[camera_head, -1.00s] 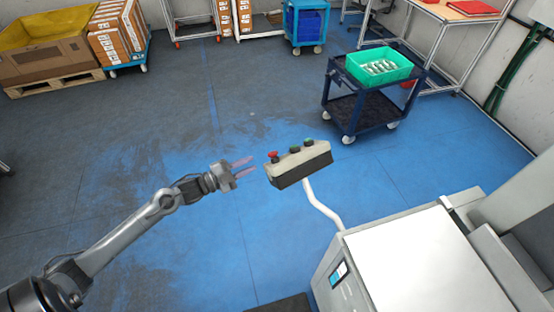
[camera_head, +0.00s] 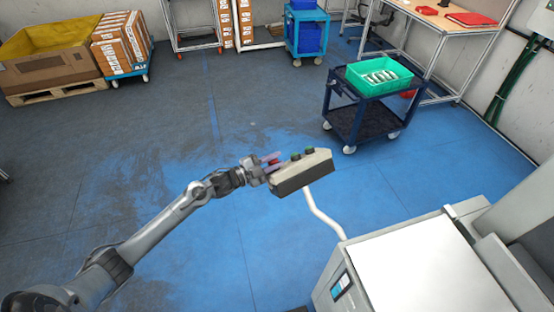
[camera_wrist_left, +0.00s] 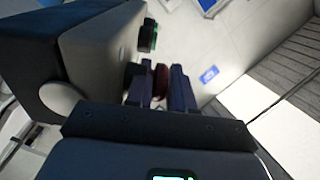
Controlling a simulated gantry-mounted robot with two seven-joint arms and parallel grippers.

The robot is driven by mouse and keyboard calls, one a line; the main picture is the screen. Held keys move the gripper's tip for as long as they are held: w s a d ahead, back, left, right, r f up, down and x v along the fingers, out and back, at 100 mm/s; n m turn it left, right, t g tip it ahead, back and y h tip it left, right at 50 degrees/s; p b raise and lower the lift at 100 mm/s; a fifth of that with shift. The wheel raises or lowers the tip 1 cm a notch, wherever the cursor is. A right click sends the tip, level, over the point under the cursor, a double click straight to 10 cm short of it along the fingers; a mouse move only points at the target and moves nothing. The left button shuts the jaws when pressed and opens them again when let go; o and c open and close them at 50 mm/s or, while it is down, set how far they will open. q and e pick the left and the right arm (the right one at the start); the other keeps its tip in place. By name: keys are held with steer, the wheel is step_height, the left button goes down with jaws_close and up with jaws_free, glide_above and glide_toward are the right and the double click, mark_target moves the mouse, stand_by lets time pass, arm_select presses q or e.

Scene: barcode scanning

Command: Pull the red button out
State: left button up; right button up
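The red button (camera_head: 273,162) is on the left end of the beige and dark control box (camera_head: 305,175), partly hidden by my left gripper (camera_head: 271,162). In the left wrist view the red button (camera_wrist_left: 161,80) lies between the two dark fingers of my left gripper (camera_wrist_left: 161,92), one on each side. The gaps beside it look very small, and I cannot tell whether the fingers press on it. A green button (camera_wrist_left: 148,36) on the box shows beyond the fingers. My right gripper is not in view.
A white bent arm (camera_head: 322,213) holds the control box up from the white machine (camera_head: 425,270). Behind, a dark blue cart (camera_head: 362,118) carries a green crate (camera_head: 352,80). The blue and grey floor around the box is clear.

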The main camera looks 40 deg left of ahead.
arm_select(q)
steer(key=shift+w+d, duration=0.2)
steer(key=shift+w, duration=0.3)
jaws_close()
steer(key=shift+w+a+r+p, duration=0.15)
steer(key=shift+a+r+p, duration=0.15)
steer(key=shift+r, duration=0.25)
jaws_free()
steer(key=shift+a, duration=0.1)
